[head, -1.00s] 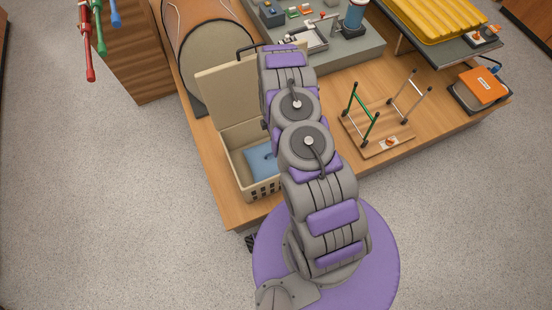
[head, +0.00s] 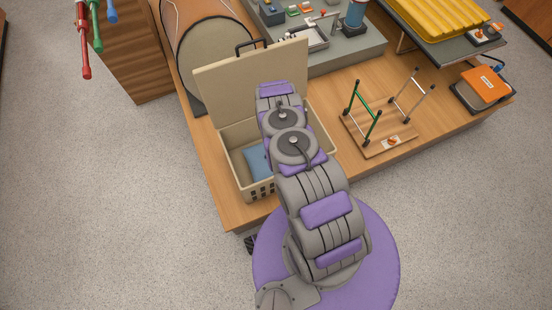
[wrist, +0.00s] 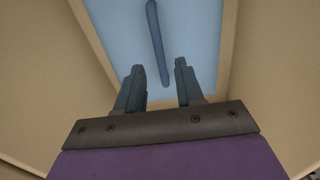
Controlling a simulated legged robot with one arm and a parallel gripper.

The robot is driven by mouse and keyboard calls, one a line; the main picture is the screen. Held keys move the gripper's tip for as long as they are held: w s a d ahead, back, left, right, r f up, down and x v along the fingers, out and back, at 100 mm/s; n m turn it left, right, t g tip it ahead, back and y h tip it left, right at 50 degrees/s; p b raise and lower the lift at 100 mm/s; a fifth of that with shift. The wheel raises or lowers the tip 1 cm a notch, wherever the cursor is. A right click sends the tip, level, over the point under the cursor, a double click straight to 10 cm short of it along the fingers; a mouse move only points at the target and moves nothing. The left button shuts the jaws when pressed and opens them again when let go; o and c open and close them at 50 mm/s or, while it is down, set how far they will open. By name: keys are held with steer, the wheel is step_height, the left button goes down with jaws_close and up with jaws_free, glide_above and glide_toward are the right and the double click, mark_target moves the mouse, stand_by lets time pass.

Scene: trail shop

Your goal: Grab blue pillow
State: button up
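The blue pillow (head: 256,161) lies inside an open beige basket (head: 232,158) on the wooden platform. My arm hides its right part in the head view. In the wrist view the pillow (wrist: 190,35) fills the upper middle, with a darker blue raised strip (wrist: 157,45) running along it. My gripper's fingers are hidden in the head view. Whether they touch the pillow I cannot tell.
The basket's raised lid (head: 240,85) stands behind my arm, and beige walls enclose the gripper. A rolled tan cylinder (head: 212,55) lies behind. A small rack with green and silver bars (head: 365,112) stands to the right on the platform (head: 350,165).

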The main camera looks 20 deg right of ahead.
steer(key=shift+d+f+b, duration=0.2)
steer(key=shift+f+b, duration=0.95)
steer(key=shift+f, duration=1.8)
steer(key=shift+c, duration=0.3)
jaws_close()
